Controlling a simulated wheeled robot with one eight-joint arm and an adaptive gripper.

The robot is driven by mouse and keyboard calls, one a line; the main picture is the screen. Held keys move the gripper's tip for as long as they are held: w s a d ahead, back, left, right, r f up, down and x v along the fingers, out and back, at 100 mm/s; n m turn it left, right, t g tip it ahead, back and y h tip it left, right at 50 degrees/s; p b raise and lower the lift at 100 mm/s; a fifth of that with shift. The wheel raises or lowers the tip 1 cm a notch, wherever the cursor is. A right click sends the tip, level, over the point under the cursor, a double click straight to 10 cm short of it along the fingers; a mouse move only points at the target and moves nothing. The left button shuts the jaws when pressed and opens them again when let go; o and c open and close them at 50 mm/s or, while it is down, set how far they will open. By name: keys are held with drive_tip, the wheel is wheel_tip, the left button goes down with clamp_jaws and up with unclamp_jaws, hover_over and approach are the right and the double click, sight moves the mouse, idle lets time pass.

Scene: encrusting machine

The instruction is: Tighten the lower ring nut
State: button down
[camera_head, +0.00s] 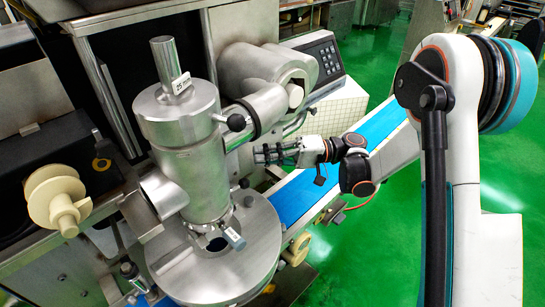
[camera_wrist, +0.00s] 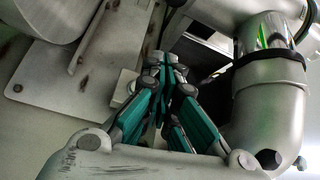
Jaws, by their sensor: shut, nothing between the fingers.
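The large vertical steel cylinder (camera_head: 185,150) stands over a round steel plate (camera_head: 180,275). At its lower end is a small ring-like fitting (camera_head: 222,227) with a tagged stub (camera_head: 234,239) pointing down to the right; I take this as the lower ring nut but cannot be sure. My gripper (camera_head: 258,154) is right of the cylinder, below the side pipe, clear of the fitting. In the wrist view my gripper (camera_wrist: 165,65) has its teal fingers brought together at the tips, with nothing held. The lower ring nut cannot be made out in the wrist view.
A horizontal side pipe (camera_head: 262,108) with black knobs is close above my gripper. A blue conveyor belt (camera_head: 300,195) runs beneath it. A keypad box (camera_head: 322,58) stands behind. In the wrist view, a thick curved pipe (camera_wrist: 268,105) is close on the right.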

sight(239, 186)
drive_tip(key=shift+s+a+f+b, duration=0.1)
drive_tip(key=shift+s+a+b, duration=0.5)
drive_tip(key=shift+s+a, duration=0.45)
drive_tip(key=shift+s+a+f+b, duration=0.1)
drive_tip(key=shift+s+a+b, duration=0.5)
drive_tip(key=shift+s, duration=0.75)
drive_tip(key=shift+w+d, duration=0.1)
drive_tip(key=shift+w, duration=0.05)
